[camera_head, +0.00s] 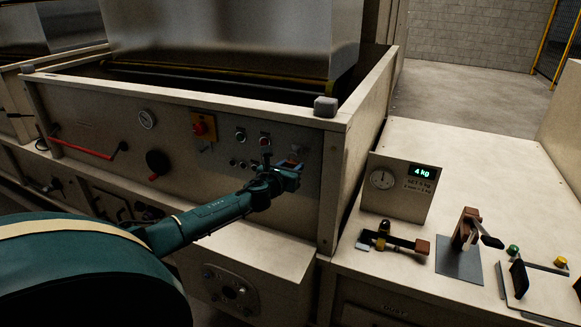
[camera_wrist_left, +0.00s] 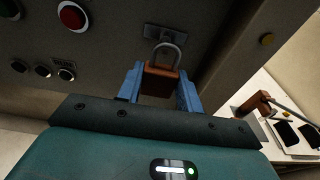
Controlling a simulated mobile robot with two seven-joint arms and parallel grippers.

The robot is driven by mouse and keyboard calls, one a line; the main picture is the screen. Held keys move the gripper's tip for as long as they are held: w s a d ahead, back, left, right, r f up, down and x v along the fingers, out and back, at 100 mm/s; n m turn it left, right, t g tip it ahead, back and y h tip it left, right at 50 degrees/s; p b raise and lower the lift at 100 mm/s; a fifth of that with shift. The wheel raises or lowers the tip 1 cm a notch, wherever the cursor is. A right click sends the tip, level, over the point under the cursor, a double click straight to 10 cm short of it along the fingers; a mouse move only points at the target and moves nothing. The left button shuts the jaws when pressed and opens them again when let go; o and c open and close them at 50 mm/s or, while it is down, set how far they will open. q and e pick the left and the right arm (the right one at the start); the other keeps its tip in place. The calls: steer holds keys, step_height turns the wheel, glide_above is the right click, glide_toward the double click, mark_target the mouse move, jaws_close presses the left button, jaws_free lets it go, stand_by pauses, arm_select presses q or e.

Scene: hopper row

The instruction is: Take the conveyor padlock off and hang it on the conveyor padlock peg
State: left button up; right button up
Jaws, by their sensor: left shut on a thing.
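My left gripper (camera_head: 290,167) is at the right end of the cream control panel, close to its face. In the left wrist view its blue fingers (camera_wrist_left: 161,88) are shut on the brown-red body of a padlock (camera_wrist_left: 160,80). The padlock is upright, with its grey shackle (camera_wrist_left: 168,48) pointing up. The shackle's top lies in front of or at a small dark grey plate (camera_wrist_left: 166,33) on the panel. I cannot tell whether it is hooked on there. In the head view the gripper mostly hides the padlock. My right gripper is not in view.
A red-and-yellow rotary switch (camera_head: 203,127), buttons (camera_head: 264,141), a dial (camera_head: 147,118) and a red handle (camera_head: 82,146) are on the panel. A worktop (camera_head: 480,170) to the right bears a scale display (camera_head: 398,187) and small lever fixtures (camera_head: 465,240).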

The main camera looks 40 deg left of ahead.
arm_select(q)
steer(key=shift+w, duration=0.15)
stand_by(0.4)
steer(key=shift+r+b+x, duration=0.2)
steer(key=shift+b+x, duration=0.1)
steer(key=shift+x, duration=1.05)
steer(key=shift+f, duration=0.35)
stand_by(0.4)
steer(key=o, duration=1.1)
